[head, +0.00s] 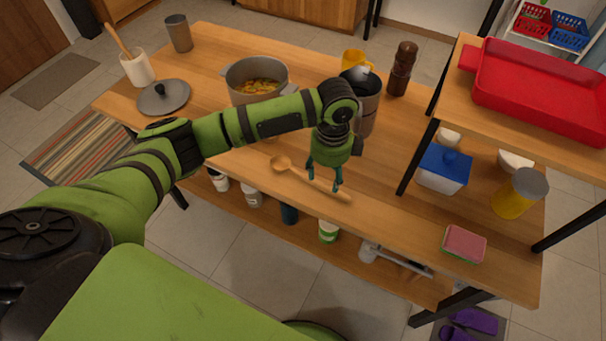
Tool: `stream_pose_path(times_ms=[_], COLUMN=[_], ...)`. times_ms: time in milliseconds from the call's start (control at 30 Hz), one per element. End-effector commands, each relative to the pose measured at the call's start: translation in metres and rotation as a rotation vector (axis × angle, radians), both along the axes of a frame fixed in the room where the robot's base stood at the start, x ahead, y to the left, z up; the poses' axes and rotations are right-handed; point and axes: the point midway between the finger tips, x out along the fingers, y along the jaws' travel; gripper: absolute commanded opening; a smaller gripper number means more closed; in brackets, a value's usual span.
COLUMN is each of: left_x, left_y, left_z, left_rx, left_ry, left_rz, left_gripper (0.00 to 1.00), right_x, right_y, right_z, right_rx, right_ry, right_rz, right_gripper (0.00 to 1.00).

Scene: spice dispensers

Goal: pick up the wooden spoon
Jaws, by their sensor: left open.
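The wooden spoon (327,187) lies flat on the wooden table, near its front edge. Its bowl is at the left and its handle runs to the right and slightly toward the front. My left gripper (324,185) points down over the middle of the spoon. Its fingers are open, with the handle between or just below them; I cannot tell whether they touch it. My right gripper is not in view.
A pot of food (257,80) stands behind my left arm, with a grey lid (164,97) to its left. A dark canister (367,104) stands close behind the gripper. A raised shelf with a red tray (545,95) is at the right. A sponge (464,244) lies front right.

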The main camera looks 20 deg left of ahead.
Motion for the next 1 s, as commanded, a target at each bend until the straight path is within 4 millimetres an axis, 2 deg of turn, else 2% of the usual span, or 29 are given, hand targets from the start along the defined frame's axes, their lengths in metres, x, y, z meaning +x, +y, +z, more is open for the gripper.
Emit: stream_pose_path(times_ms=[433, 733, 767, 800, 900, 1000], left_x=[0.004, 0.004, 0.004, 0.004, 0.004, 0.004], left_y=[0.0, 0.0, 0.0, 0.0, 0.0, 0.0], left_z=[-0.057, -0.064, -0.064, -0.064, -0.064, -0.064], left_rx=[-0.001, -0.001, -0.001, -0.001, -0.001, -0.001], left_ry=[0.0, -0.003, -0.003, -0.003, -0.003, -0.003], left_rz=[0.002, 0.001, 0.001, 0.001, 0.001, 0.001], left_gripper=[0.58, 0.58, 0.54, 0.38, 0.0, 0.0], right_x=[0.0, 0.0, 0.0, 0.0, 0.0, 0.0], right_y=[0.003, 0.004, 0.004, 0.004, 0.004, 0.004], right_z=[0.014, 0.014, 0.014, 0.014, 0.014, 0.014], right_rx=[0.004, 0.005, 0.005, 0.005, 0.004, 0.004], right_ry=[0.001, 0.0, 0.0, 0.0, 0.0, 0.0], right_rz=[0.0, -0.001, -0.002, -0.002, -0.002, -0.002], right_gripper=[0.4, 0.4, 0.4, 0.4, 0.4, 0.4])
